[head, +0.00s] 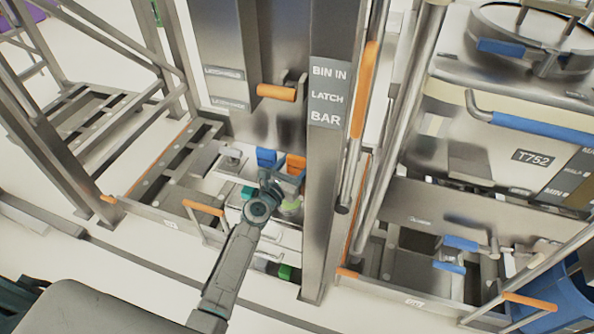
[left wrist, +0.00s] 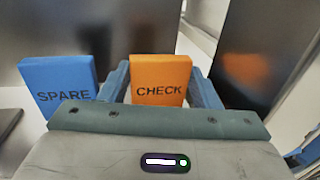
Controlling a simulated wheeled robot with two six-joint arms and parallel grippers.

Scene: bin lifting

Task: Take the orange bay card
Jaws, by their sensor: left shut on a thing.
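The orange bay card (head: 296,162) stands upright at the lifter's base, left of the labelled post. In the left wrist view the orange card (left wrist: 160,78), marked CHECK, is between my two fingers. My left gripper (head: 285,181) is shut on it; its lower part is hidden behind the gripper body. My right gripper is not in view.
A blue card marked SPARE (left wrist: 60,85) stands just left of the orange one; it also shows in the head view (head: 265,157). The post (head: 328,150) reading BIN IN LATCH BAR rises close on the right. An orange handle (head: 276,92) sticks out above.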

